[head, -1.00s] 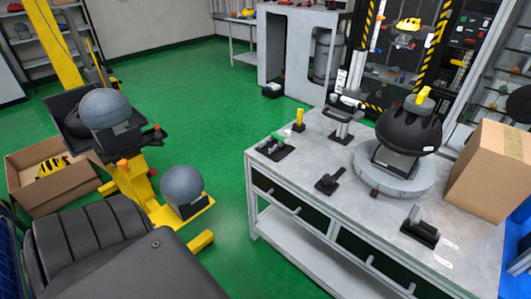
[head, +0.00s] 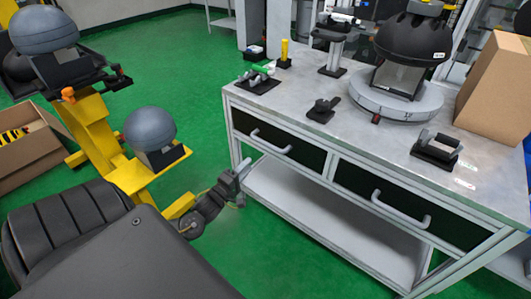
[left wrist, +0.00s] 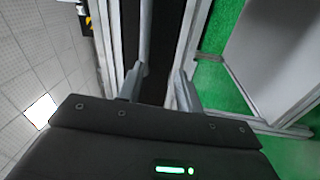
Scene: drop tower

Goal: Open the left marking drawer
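The left marking drawer (head: 305,153) is a black front in the grey workbench, with a pale bar handle (head: 270,145). It looks shut. My left gripper (head: 241,172) is just in front of the bench's left end, a little below and left of that handle. In the left wrist view the two fingers (left wrist: 158,86) stand apart with nothing clearly held. The handle (left wrist: 145,35) runs down close to the left finger there; I cannot tell whether they touch. My right gripper is not in view.
The workbench top (head: 285,112) holds a black helmet (head: 413,42) on a round stand, small fixtures and a cardboard box (head: 496,85). The right drawer (head: 380,195) has its own handle. A yellow stand with grey domes (head: 150,128) is at left. Green floor lies between.

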